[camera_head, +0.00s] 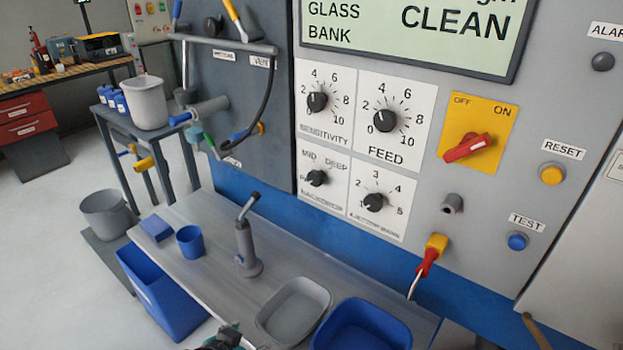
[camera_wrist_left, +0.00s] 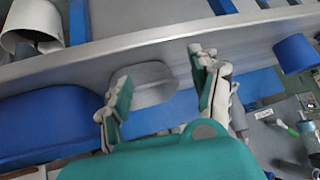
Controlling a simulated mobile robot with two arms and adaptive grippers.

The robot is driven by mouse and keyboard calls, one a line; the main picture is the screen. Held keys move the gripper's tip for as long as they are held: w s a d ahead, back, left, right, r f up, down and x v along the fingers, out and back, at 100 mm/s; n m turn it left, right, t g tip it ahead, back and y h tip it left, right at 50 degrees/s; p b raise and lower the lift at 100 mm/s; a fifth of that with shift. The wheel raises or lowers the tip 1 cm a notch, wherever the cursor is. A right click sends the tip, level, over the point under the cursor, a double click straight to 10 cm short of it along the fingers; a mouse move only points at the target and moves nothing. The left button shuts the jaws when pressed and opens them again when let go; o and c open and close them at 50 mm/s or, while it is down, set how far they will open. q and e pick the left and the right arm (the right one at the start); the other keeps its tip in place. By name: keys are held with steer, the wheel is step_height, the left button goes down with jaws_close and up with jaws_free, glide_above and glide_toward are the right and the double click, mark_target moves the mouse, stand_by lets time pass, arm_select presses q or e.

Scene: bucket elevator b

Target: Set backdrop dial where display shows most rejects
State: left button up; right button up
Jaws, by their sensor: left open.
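The backdrop dial (camera_head: 316,178) is a black knob on the lower left white plate of the grey panel, with the words MID and DEEP above it. Its pointer seems to face left, but the small print is hard to read. The display (camera_head: 420,30) is cut off by the top edge; GLASS BANK and CLEAN can be read. My left gripper (camera_head: 225,338) shows only slightly at the bottom edge of the head view, well below the dial. In the left wrist view the left gripper (camera_wrist_left: 160,95) is open and empty, near the bench edge. My right gripper is not seen.
Near the dial are the sensitivity knob (camera_head: 317,102), feed knob (camera_head: 385,120) and ejector knob (camera_head: 374,202). A red switch (camera_head: 467,148) sits to the right. The bench (camera_head: 205,262) holds a grey tray (camera_head: 293,310), a blue tray (camera_head: 362,325) and an upright grey handle device (camera_head: 247,245).

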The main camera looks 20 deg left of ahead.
arm_select(q)
steer(key=w+r, duration=0.1)
steer(key=w+r+t, duration=0.1)
steer(key=w, duration=0.1)
steer(key=w+r+t, duration=0.1)
steer(key=shift+w+a+r, duration=0.25)
steer(key=shift+a+r, duration=0.1)
steer(key=shift+a, duration=0.05)
steer(key=w+r+m+t+h, duration=0.1)
steer(key=w+r+t+h, duration=0.1)
steer(key=w+r+t, duration=0.35)
steer(key=m+h, duration=0.2)
steer(key=h, duration=0.2)
glide_toward(313, 180)
steer(key=shift+t, duration=0.45)
steer(key=p+x, duration=0.1)
steer(key=x, duration=0.2)
steer(key=p+x, duration=0.1)
steer(key=x, duration=0.2)
steer(key=p+x, duration=0.1)
steer(key=x, duration=0.2)
steer(key=shift+w+d+f+p, duration=0.2)
steer(key=shift+w+f+p, duration=0.1)
steer(key=shift+f+p, duration=0.05)
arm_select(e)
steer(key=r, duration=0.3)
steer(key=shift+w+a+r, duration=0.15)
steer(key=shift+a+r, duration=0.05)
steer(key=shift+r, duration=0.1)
